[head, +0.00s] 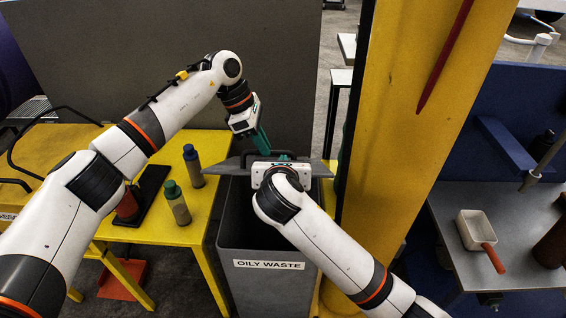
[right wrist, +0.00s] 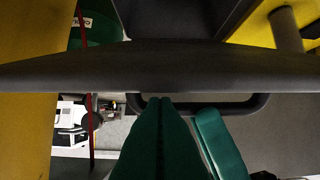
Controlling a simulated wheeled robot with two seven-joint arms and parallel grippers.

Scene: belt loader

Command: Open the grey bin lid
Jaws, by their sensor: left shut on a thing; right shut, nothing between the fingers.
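The grey bin (head: 267,285), labelled OILY WASTE, stands in the middle of the head view, and its dark inside shows. Its grey lid (head: 219,167) is raised near the bin's back and seen nearly edge-on; it crosses the right wrist view (right wrist: 70,72). The lid's dark loop handle (right wrist: 258,103) shows below it there. My left gripper (head: 266,151) is shut on the handle. One of its green fingers shows in the right wrist view. My right gripper (head: 284,157) is shut and empty at the lid; its fingertips (right wrist: 161,101) are close to the lid and handle. Contact is unclear.
A yellow table (head: 215,215) at left holds two bottles, one grey-blue (head: 193,168) and one green-capped (head: 176,204). A yellow pillar (head: 395,120) stands close right of the bin. A grey bench (head: 455,225) with a white scoop (head: 474,226) lies beyond it.

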